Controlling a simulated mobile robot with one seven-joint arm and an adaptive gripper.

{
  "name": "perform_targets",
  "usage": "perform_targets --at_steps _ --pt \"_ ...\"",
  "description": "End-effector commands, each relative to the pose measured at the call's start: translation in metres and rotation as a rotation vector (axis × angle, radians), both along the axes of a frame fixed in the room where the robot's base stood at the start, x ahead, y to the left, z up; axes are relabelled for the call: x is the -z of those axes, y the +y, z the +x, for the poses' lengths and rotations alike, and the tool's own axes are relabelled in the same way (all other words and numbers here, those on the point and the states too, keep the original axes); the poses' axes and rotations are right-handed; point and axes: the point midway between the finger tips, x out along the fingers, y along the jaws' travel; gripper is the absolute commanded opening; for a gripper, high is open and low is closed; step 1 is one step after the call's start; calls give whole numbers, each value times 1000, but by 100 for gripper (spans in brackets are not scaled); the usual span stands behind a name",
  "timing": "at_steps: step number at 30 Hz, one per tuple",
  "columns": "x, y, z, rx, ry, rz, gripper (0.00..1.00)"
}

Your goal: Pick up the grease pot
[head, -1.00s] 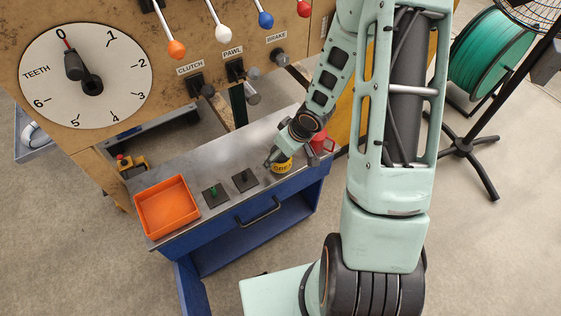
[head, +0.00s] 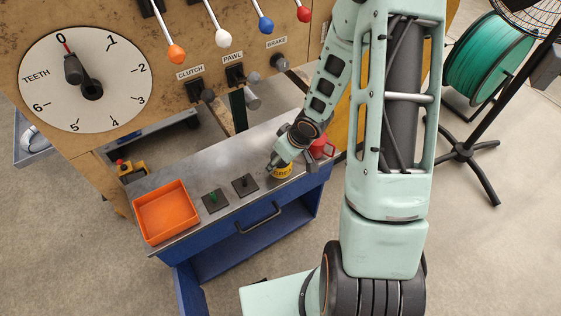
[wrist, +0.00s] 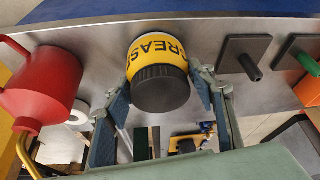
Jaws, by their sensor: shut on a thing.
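The grease pot (wrist: 157,52) is a yellow jar with black lettering and a black lid. In the wrist view it sits between the two fingers of my gripper (wrist: 158,95), which is shut on it. In the head view the grease pot (head: 283,173) is at the right part of the metal bench top, partly covered by my gripper (head: 277,162). I cannot tell whether the pot's base touches the bench.
A red can (head: 321,148) stands close beside the pot, also in the wrist view (wrist: 40,80). Two dark plates with pegs (head: 245,184) (head: 215,200) and an orange tray (head: 167,211) lie left along the bench (head: 230,168). Levers and a dial panel (head: 130,75) rise behind.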

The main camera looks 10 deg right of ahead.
Motion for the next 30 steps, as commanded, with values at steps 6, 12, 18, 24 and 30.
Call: perform_targets --at_steps 6,12,18,24,30 --pt "-6 0 1 0 -1 1 19" --pt "-29 0 1 2 -3 1 19" --pt "-66 10 -22 0 -3 -1 19" --pt "-97 23 -52 -2 -1 -2 19" --pt "-107 37 -71 -4 10 20 19"
